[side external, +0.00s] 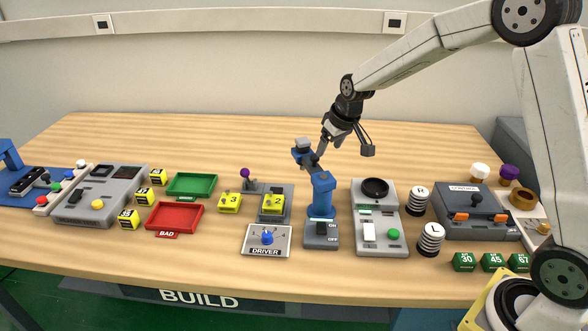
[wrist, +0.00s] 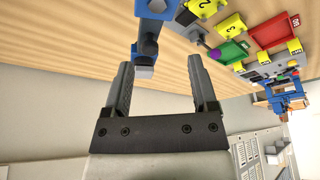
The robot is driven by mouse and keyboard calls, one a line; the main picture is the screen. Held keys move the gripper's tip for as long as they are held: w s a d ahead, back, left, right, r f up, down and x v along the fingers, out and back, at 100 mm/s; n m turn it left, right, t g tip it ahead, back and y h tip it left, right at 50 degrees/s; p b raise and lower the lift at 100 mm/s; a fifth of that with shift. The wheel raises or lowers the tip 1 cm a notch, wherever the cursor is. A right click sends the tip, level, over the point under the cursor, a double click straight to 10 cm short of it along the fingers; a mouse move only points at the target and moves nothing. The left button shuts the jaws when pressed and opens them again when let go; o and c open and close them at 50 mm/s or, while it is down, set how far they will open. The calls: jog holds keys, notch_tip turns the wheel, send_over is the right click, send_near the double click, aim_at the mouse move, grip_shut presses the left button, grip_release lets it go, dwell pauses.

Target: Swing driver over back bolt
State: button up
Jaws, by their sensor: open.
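The driver is a blue post (side external: 320,195) with a swing arm (side external: 303,157) at its top, capped by a grey block, on a grey ON/OFF base (side external: 321,234). My gripper (side external: 346,147) is open, just above and right of the swing arm. In the wrist view, the driver's dark and grey end (wrist: 146,48) shows between the open fingertips (wrist: 161,62); I cannot tell whether they touch it. A yellow block marked 2 (side external: 273,204) sits in a grey fixture (side external: 274,188) left of the post. The back bolt is too small to make out.
The DRIVER dial panel (side external: 266,240) is in front of the fixture. A yellow block marked 3 (side external: 230,202), a green tray (side external: 191,186) and a red BAD tray (side external: 175,217) are left. A grey console with a black dish (side external: 375,188) stands right. The table behind is clear.

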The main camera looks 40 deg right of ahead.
aim_at(316, 156)
jog(key=w+d, duration=0.1)
jog(key=w, duration=0.1)
jog(key=w+d, duration=0.1)
jog(key=shift+w+d+r, duration=0.1)
jog(key=shift+w+r, duration=0.1)
jog(key=shift+w, duration=0.2)
jog(key=shift+x, duration=3.9)
jog(key=shift+w, duration=0.1)
grip_shut()
